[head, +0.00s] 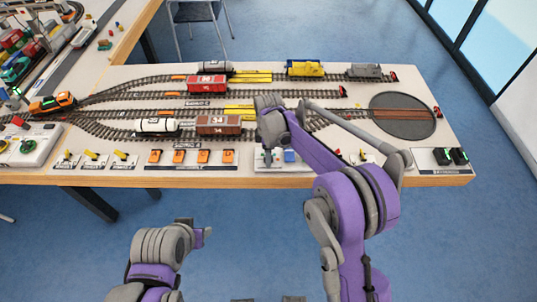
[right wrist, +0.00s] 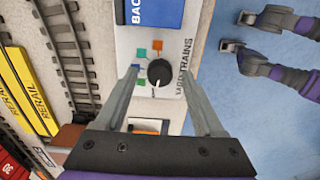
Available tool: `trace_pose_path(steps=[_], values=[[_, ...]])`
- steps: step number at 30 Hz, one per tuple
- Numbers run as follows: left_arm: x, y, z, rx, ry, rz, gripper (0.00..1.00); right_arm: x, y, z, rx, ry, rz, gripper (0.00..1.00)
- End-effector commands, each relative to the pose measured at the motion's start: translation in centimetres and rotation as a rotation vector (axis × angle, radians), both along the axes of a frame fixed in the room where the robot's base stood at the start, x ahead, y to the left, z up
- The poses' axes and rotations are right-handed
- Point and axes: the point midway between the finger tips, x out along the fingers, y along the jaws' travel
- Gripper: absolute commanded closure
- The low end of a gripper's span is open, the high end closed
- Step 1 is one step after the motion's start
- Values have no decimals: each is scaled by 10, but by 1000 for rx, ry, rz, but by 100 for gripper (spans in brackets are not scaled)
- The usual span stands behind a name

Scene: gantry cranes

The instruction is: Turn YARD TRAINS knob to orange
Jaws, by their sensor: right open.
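The YARD TRAINS knob (right wrist: 160,73) is round and black, on a white panel (right wrist: 168,112) in the right wrist view. Teal (right wrist: 141,53), orange (right wrist: 157,45) and blue (right wrist: 135,68) squares lie around it. A pale pointer mark shows on the knob, toward its lower side, away from the orange square. My right gripper (right wrist: 159,70) is open, one finger on each side of the knob; contact is unclear. In the head view my right gripper (head: 268,105) is over the table's front part and the knob cannot be made out. My left gripper (head: 203,237) is low in front of the table, its jaws unclear.
A blue BACK-lettered label (right wrist: 158,12) is beside the knob. Several orange switches (head: 190,156) stand left of the panel. Behind are tracks with a red wagon (head: 207,86) and a brown wagon (head: 218,125). A black control box (head: 441,159) is at the right front corner.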

Motion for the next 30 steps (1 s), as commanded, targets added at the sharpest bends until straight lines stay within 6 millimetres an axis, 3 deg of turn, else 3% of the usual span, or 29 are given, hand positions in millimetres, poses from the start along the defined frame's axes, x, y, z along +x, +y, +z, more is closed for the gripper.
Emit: trace_pose_path(steps=[10,22,30], values=[[0,0,0,0,0,0,50,0,0,-5,0,0,0,29],[0,0,0,0,0,0,50,0,0,-5,0,0,0,100],[0,0,-1,0,0,0,50,0,0,-5,0,0,-10,100]])
